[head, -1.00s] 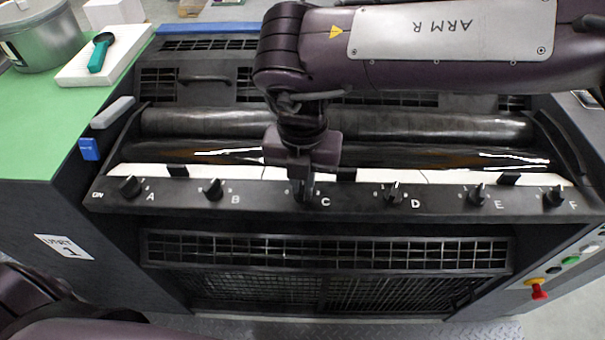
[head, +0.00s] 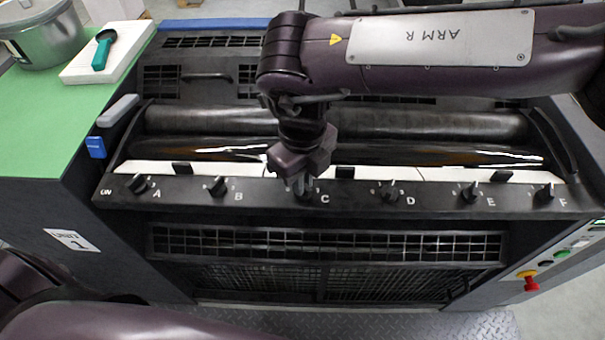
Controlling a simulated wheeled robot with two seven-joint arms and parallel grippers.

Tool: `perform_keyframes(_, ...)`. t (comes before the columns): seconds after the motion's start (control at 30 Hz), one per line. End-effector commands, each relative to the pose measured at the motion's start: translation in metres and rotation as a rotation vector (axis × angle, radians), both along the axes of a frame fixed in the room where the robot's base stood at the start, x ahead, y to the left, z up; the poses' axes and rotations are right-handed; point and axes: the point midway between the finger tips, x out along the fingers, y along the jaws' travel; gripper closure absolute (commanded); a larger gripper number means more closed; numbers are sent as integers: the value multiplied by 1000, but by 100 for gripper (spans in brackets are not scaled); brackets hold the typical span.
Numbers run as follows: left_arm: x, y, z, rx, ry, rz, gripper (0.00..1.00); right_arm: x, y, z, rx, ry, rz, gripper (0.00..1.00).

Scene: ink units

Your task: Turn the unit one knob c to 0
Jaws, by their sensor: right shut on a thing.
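Unit one (head: 128,203) is a dark ink unit with a row of black knobs lettered A to F along its front rail. Knob C (head: 306,194) sits just left of its white letter C, mostly hidden by my right gripper. My right gripper (head: 301,187) reaches down from above and is shut on knob C; its wrist is turned at an angle. The knob's pointer and scale marks are covered, so its setting cannot be read. Of my left arm, only purple links show at the lower left; its gripper is not in view.
Knob B (head: 217,186) and knob D (head: 389,191) stand on either side of knob C. Shiny rollers (head: 420,153) lie behind the rail. A green top (head: 60,125) at left carries a white block with a teal-handled tool, and a metal can. A red button (head: 530,285) is at lower right.

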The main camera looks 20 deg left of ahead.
Motion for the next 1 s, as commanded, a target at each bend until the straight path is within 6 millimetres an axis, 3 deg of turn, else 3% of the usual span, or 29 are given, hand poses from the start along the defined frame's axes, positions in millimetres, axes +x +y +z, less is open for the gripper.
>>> perform_keyframes(0.5, -1, 0, 7, 0, 1, 0, 100, 2, 1, 3, 3, -5, 394, 100)
perform_keyframes(1.0, -1, 0, 8, 1, 2, -1, 100, 2, 1, 2, 4, -6, 507, 100)
